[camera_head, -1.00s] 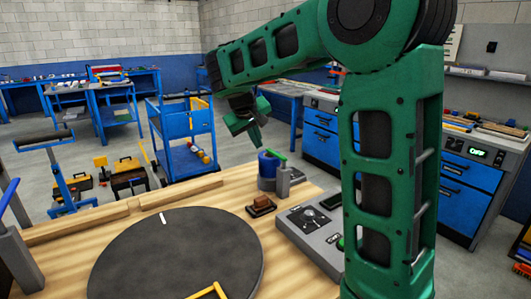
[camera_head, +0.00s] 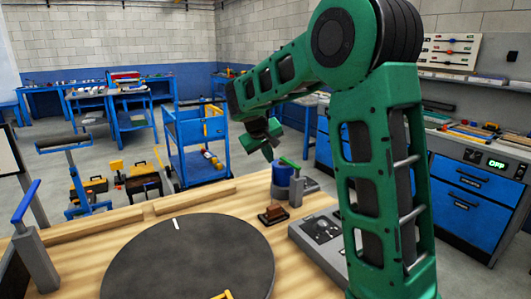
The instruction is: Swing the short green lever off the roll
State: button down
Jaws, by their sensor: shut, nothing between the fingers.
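The short green lever (camera_head: 290,163) sits at the top of a grey post beside the blue roll (camera_head: 282,174), at the back right of the wooden bench. The lever reaches over or near the top of the roll; I cannot tell whether they touch. My gripper (camera_head: 268,150) is green, hangs just above and to the left of the roll, and is shut and empty. A small gap shows between its fingertips and the lever. My green arm covers the right part of the view.
A large dark round turntable (camera_head: 190,258) fills the bench front. A brown block (camera_head: 273,215) and a grey control box (camera_head: 318,236) lie near the roll. Wooden strips (camera_head: 195,196) line the back edge. A grey post with a blue handle (camera_head: 30,235) stands at left.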

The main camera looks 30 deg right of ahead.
jog(key=d+f, duration=0.1)
jog(key=w+d, duration=0.1)
jog(key=d+f, duration=0.1)
jog(key=d, duration=0.1)
jog(key=shift+w+f, duration=0.15)
jog(key=shift+f, duration=0.2)
jog(key=shift+d, duration=0.8)
jog(key=shift+d, duration=0.1)
